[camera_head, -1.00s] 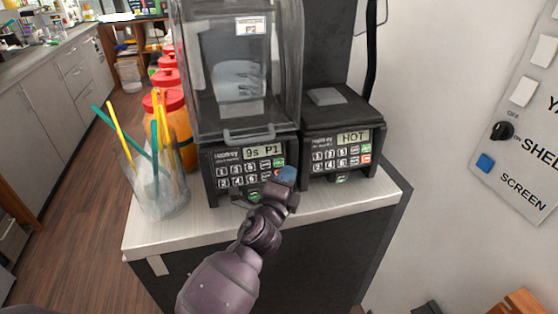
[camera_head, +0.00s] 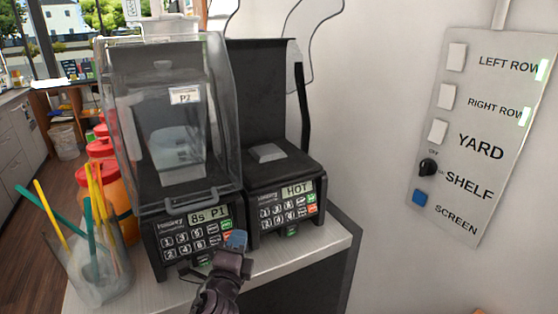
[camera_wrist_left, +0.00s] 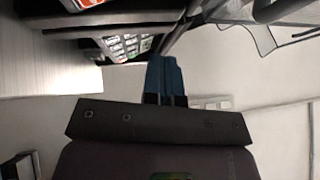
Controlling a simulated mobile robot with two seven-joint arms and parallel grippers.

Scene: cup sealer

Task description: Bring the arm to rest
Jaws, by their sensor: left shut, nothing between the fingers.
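My left gripper (camera_head: 236,241) is in front of the left sealer's keypad (camera_head: 195,236), near its lower right corner. Its blue fingertips are together and hold nothing; they also show shut in the left wrist view (camera_wrist_left: 166,80). I cannot tell from the head view whether the fingertips touch the keypad. The left machine's display reads "8s P1" and a clear cover (camera_head: 175,110) encloses a jug inside it. My right gripper is not in view.
A second machine (camera_head: 283,205) with a "HOT" display stands to the right. A clear cup of coloured straws (camera_head: 95,270) and red-lidded orange bottles (camera_head: 117,190) stand on the left. A wall switch panel (camera_head: 470,140) is at the right.

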